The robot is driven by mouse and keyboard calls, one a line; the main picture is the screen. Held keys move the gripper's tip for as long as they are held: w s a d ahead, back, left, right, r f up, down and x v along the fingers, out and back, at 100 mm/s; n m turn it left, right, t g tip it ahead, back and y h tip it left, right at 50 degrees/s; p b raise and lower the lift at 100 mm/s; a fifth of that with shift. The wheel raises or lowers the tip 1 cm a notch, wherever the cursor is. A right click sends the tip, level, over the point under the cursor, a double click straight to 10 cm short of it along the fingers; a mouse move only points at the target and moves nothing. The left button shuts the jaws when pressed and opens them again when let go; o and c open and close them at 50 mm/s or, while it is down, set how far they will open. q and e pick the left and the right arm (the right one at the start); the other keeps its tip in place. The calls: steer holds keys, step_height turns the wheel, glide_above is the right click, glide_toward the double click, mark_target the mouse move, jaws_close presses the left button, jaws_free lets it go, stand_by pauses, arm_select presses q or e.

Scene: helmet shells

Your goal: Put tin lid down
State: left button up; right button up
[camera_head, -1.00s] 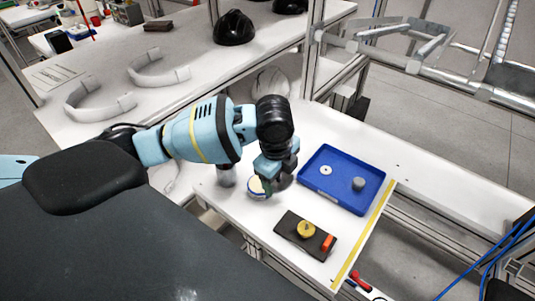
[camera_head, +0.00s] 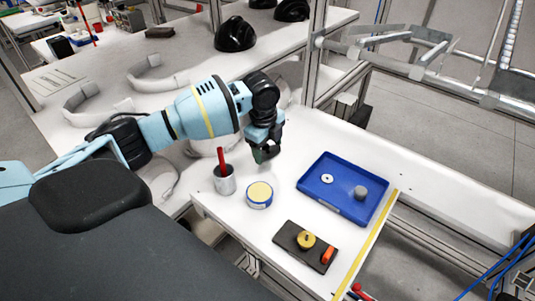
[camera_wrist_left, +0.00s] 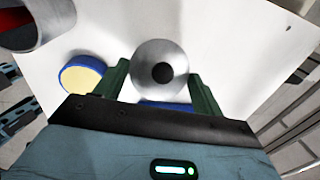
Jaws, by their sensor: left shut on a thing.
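The tin lid (camera_wrist_left: 146,58), a round silver disc with a dark centre, sits between the two green fingers of my left gripper (camera_wrist_left: 160,85) in the left wrist view. My left gripper (camera_head: 265,154) is shut on it, above the white table behind the tin; the lid is hard to make out in the head view. The blue tin (camera_head: 259,204) stands on the table with a pale yellow top showing. It also shows in the left wrist view (camera_wrist_left: 82,94), left of the lid. My right gripper is not in view.
A metal cup (camera_head: 225,186) with a red stick stands left of the tin. A blue tray (camera_head: 332,206) holds a white ring and a grey piece. A dark block (camera_head: 289,242) with yellow and orange parts lies in front. White table (camera_head: 290,140) is clear behind the tray.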

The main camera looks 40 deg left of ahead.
mark_target(266, 150)
arm_select(q)
steer(key=shift+w+a, duration=0.25)
steer(key=shift+f, duration=1.8)
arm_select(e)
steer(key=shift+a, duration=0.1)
arm_select(q)
steer(key=shift+f, duration=0.15)
steer(key=o, duration=1)
steer(key=shift+o, duration=0.2)
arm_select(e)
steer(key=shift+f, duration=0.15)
arm_select(q)
steer(key=r, duration=0.3)
steer(key=s+r, duration=0.1)
steer(key=r, duration=0.3)
steer(key=r+p, duration=0.1)
steer(key=r, duration=0.3)
steer(key=shift+s+a, duration=0.1)
steer(key=shift+s, duration=0.05)
steer(key=shift+s+r, duration=0.15)
steer(key=shift+r, duration=0.5)
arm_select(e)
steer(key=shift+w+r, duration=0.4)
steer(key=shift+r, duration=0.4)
